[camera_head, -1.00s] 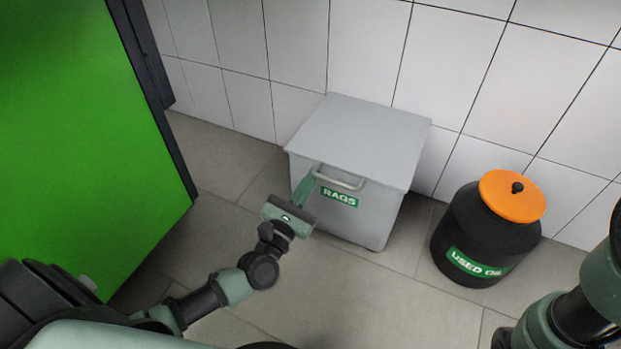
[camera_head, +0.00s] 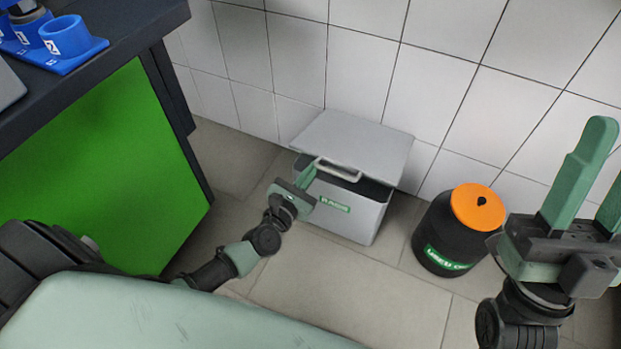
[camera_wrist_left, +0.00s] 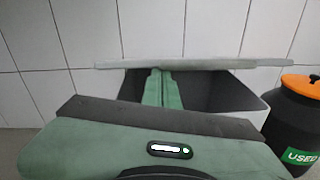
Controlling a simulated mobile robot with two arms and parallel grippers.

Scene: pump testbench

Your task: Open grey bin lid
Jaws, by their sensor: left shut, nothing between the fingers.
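The grey bin (camera_head: 342,216) with a green label stands on the floor against the tiled wall. Its flat grey lid (camera_head: 355,138) is raised at the front, with a dark gap showing between lid and bin. The lid also shows nearly edge-on in the left wrist view (camera_wrist_left: 200,64), with the dark bin interior (camera_wrist_left: 205,90) below it. My left gripper (camera_head: 307,174) is shut with nothing between its fingers, its tips at the lid's front by the handle (camera_head: 338,170). Whether the fingers touch the lid is unclear. My right gripper (camera_head: 590,190) is open and empty at the right, pointing up.
A black used-oil drum (camera_head: 440,240) with an orange lid (camera_head: 478,207) stands right of the bin. A green-sided bench (camera_head: 105,170) with blue holders (camera_head: 65,40) on top is at the left. Floor in front of the bin is clear.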

